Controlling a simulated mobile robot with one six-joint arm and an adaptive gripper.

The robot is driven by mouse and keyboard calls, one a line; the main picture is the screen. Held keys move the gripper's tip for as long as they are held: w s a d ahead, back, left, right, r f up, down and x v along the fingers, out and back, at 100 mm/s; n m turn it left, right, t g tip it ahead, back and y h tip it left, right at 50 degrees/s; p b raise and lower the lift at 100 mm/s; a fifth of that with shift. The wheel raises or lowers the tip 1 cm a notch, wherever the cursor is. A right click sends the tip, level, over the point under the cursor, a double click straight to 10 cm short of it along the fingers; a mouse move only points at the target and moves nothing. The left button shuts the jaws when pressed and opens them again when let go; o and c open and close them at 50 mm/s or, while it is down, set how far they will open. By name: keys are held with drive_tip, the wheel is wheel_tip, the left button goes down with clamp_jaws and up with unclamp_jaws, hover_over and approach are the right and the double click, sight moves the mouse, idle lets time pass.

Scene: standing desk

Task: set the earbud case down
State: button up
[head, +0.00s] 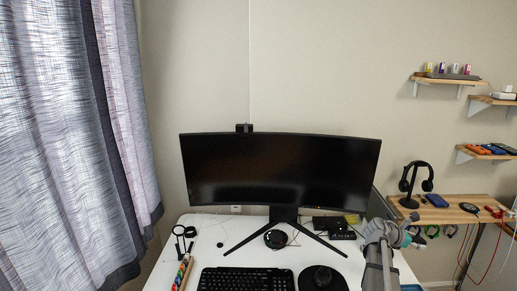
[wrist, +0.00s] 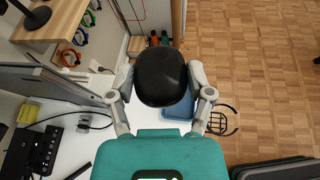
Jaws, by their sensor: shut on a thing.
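The earbud case (wrist: 160,76) is a black, rounded body in the upper middle of the wrist view. My gripper (wrist: 161,80) is shut on it, with one grey finger against each side. The case is held above the right end of the white desk (wrist: 83,148), near the floor side. In the head view my gripper (head: 412,237) is at the desk's right end, and I cannot make out the case clearly there.
A blue tray (wrist: 181,109) lies below the case, partly hidden by it. A monitor (head: 280,170), keyboard (head: 245,279) and black mouse pad (head: 342,281) occupy the desk. A wooden shelf (head: 455,208) holds headphones.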

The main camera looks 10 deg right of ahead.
drive_tip(key=shift+r+p, duration=0.5)
drive_tip(key=shift+r, duration=0.3)
drive_tip(key=shift+f, duration=0.1)
drive_tip(key=s+a+f+m+g+b, duration=0.2)
drive_tip(key=s+a+f+b, duration=0.5)
drive_tip(key=s+f+b, duration=0.4)
drive_tip(key=shift+f+g+b, duration=0.4)
drive_tip(key=shift+f+b, duration=0.4)
drive_tip(key=shift+b, duration=0.1)
drive_tip(key=shift+w, duration=0.1)
drive_tip(key=w+d+f+b, duration=0.1)
drive_tip(key=w+d, duration=0.1)
drive_tip(key=w+d+f+b, duration=0.3)
drive_tip(key=w+d, duration=0.1)
drive_tip(key=shift+w+d+f, duration=0.15)
drive_tip(key=shift+w, duration=0.25)
drive_tip(key=w+d+f+b, duration=0.1)
drive_tip(key=w+f+b, duration=0.1)
drive_tip(key=f+b, duration=0.1)
drive_tip(key=d+f+b, duration=0.1)
drive_tip(key=b, duration=0.1)
drive_tip(key=shift+w+d+f, duration=0.35)
drive_tip(key=shift+w, duration=0.05)
